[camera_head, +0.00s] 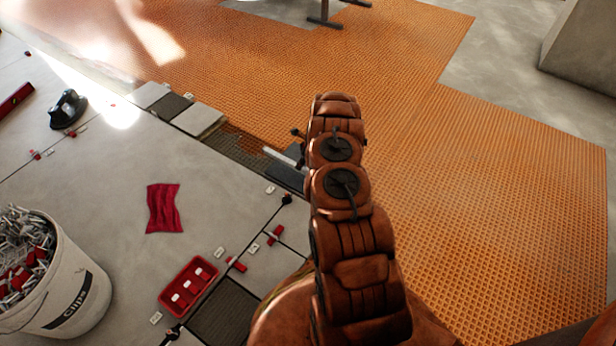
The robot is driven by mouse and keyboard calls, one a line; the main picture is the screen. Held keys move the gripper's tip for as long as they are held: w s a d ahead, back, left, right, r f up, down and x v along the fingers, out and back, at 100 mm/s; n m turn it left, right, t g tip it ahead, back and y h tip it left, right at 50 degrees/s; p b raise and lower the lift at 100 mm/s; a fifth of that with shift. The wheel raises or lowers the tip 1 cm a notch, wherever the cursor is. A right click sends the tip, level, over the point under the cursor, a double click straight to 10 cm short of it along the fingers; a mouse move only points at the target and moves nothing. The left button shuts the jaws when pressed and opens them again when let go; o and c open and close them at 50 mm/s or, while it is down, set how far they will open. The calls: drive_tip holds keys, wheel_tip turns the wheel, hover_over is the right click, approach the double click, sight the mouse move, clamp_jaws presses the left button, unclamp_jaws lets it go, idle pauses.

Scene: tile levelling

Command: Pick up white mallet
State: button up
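I cannot clearly make out a white mallet. A pale, elongated thing (282,157) lies just left of my arm, above a dark slab (286,178), and my arm hides its right end. It may be part of the mallet, but it is too small to tell. My brown arm reaches up the middle of the view. Its own links hide my gripper, so its fingers and anything between them do not show.
A white bucket (75,300) of clips stands at lower left. A red tray (188,285), a red cloth (163,208) and a black suction cup (68,109) lie on the grey tiles (110,180). Orange matting (480,190) to the right is clear. A concrete block (585,45) stands at upper right.

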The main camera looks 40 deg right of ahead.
sight(290, 163)
drive_tip(key=b+x, duration=0.1)
drive_tip(key=x, duration=0.2)
drive_tip(key=b+x, duration=0.1)
drive_tip(key=x, duration=0.1)
drive_tip(key=shift+s+f+b, duration=0.3)
drive_tip(key=shift+s, duration=0.05)
drive_tip(key=shift+w+f, duration=0.3)
clamp_jaws()
